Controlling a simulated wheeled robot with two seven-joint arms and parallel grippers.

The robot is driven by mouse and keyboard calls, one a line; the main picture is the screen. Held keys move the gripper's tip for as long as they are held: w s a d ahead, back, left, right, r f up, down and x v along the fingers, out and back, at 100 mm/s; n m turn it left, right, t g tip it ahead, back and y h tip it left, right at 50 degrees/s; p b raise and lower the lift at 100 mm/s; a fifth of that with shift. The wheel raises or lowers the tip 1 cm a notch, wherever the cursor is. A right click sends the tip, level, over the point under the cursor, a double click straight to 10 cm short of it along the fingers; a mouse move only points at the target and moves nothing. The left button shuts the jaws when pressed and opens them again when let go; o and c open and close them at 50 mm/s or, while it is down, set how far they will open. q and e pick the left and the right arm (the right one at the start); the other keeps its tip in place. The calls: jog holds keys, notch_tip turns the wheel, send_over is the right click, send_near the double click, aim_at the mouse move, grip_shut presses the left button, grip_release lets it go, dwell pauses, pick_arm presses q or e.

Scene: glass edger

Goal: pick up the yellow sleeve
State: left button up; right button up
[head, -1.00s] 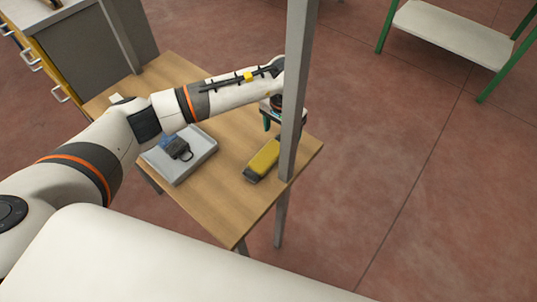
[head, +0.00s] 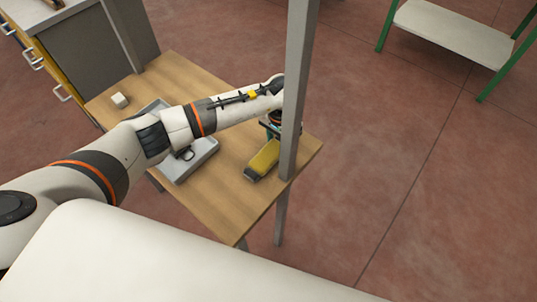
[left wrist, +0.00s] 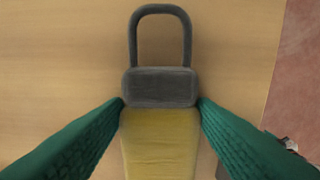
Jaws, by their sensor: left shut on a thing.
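The yellow sleeve (head: 264,157) lies on the wooden table near its right front corner, in the head view. In the left wrist view the yellow sleeve (left wrist: 160,145) has a dark grey block and a grey loop at its far end. My left gripper (left wrist: 160,106) has its green fingers against both sides of it, where yellow meets grey. In the head view my left gripper (head: 270,130) is at the sleeve's far end, partly hidden by the arm and the post. I cannot tell any gap between sleeve and table. My right gripper is out of view.
A grey upright post (head: 296,90) stands right beside my left forearm and gripper. A grey tray (head: 205,157) with a dark item lies under the arm. The table's right edge is close to the sleeve.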

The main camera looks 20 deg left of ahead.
pick_arm(q)
notch_tip(320, 180, up, 9)
jog(key=shift+r+b, duration=0.15)
jog(key=shift+b, duration=0.5)
jog(key=shift+r, duration=0.35)
